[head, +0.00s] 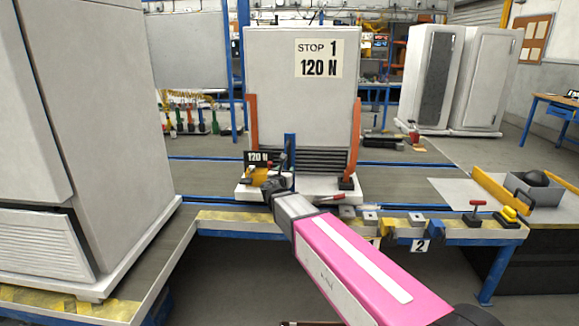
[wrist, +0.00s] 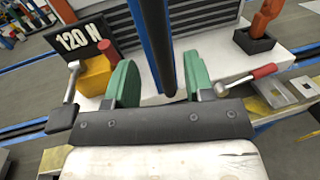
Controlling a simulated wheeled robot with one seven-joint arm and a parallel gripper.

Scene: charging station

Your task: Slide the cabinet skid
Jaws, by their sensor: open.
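The grey cabinet (head: 290,95) marked "STOP 1 120 N" stands upright on its white skid (head: 322,184), with orange braces (head: 355,135) at its sides. A blue upright post (head: 290,150) rises at the skid's front edge. In the wrist view the blue post (wrist: 158,45) runs down between the two green fingers of my gripper (wrist: 158,88). The fingers are open, with a visible gap on each side of the post. In the head view my gripper (head: 278,183) is at the skid's front, partly hidden by my wrist.
A yellow block (wrist: 97,75) with a "120 N" sign (wrist: 85,38) sits left of the fingers. A red-handled tool (wrist: 245,80) lies to the right. A yellow-topped bench (head: 480,232) runs along the front. A large cabinet (head: 110,130) stands close at left.

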